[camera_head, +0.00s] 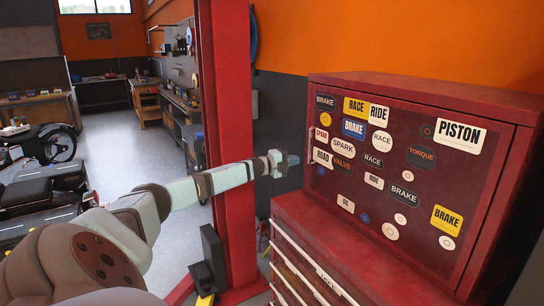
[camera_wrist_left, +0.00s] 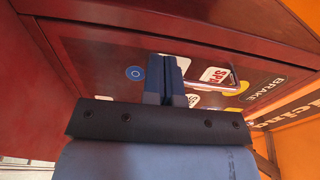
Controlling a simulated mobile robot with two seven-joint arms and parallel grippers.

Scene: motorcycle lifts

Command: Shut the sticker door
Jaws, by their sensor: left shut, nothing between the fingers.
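The sticker door (camera_head: 440,192) is a dark red panel covered with stickers, on the front of a red cabinet (camera_head: 420,90) at the right of the head view. It looks about flush with its frame; I cannot tell if a small gap is left. My left gripper (camera_head: 292,160) is shut and empty, at the left edge of the door in the head view. In the left wrist view its dark fingertips (camera_wrist_left: 166,72) point at the door panel (camera_wrist_left: 100,62), over the stickers; whether they touch is unclear. My right gripper is not in view.
A red drawer chest (camera_head: 310,238) stands under the cabinet. A red lift post (camera_head: 228,120) rises close behind my left forearm. A motorcycle (camera_head: 45,145) is at the far left, with workbenches (camera_head: 175,105) behind. The grey floor (camera_head: 120,130) between them is clear.

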